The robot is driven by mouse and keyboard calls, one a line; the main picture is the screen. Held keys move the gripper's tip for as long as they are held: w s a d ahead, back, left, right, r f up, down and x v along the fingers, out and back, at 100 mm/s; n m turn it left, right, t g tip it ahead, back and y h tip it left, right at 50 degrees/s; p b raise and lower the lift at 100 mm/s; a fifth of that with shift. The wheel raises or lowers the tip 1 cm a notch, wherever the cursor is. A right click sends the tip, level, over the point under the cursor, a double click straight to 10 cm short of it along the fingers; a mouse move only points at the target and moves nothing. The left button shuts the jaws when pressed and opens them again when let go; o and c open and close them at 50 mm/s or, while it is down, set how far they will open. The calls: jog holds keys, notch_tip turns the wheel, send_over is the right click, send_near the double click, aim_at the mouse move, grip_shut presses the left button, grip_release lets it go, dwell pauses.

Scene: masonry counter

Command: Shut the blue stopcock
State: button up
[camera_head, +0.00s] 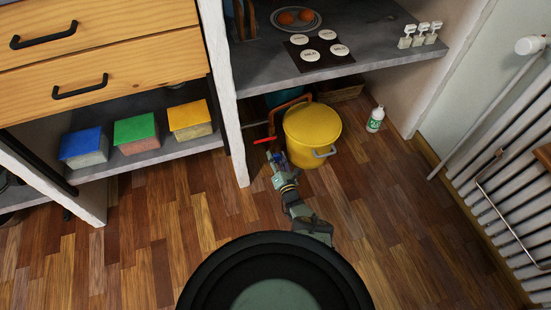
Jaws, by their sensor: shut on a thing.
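The blue stopcock (282,157) is a small patch of blue at the tip of my arm, low in front of the yellow bin. My gripper (276,160) is around it, and most of the stopcock is hidden by the fingers. My gripper looks shut on the blue stopcock. The angle of its handle is too small and covered to tell. A red handle (263,141) sits just behind and to the left, apart from my gripper. A copper-coloured pipe (272,118) runs above the red handle.
A yellow lidded bin (312,122) stands close to the right of my gripper. A white wall end (233,120) is to the left. A white and green bottle (375,119) stands farther right. The counter (290,75) overhangs behind. The wooden floor (170,220) is clear in front.

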jog(key=m, duration=0.4)
jog(key=shift+d+f+m+b, duration=0.1)
jog(key=shift+f+m+b, duration=0.05)
jog(key=shift+m+b, duration=0.25)
jog(key=m+b, duration=0.2)
jog(key=m, duration=0.3)
jog(key=shift+f, duration=0.2)
jog(key=m+b, duration=0.2)
jog(key=m, duration=0.1)
jog(key=m+b, duration=0.1)
jog(key=m, duration=0.1)
jog(key=shift+f+m+b, duration=0.2)
jog(key=shift+m+b, duration=0.15)
jog(key=shift+m, duration=0.05)
jog(key=m+b, duration=0.2)
jog(key=shift+m+b, duration=0.9)
jog(key=shift+m, duration=0.1)
jog(key=shift+r+m, duration=0.15)
jog(key=shift+m, duration=0.15)
jog(key=o, duration=1.1)
jog(key=shift+o, duration=0.2)
jog(key=shift+s, duration=0.1)
jog(key=v, duration=1.1)
jog(key=shift+s, duration=0.4)
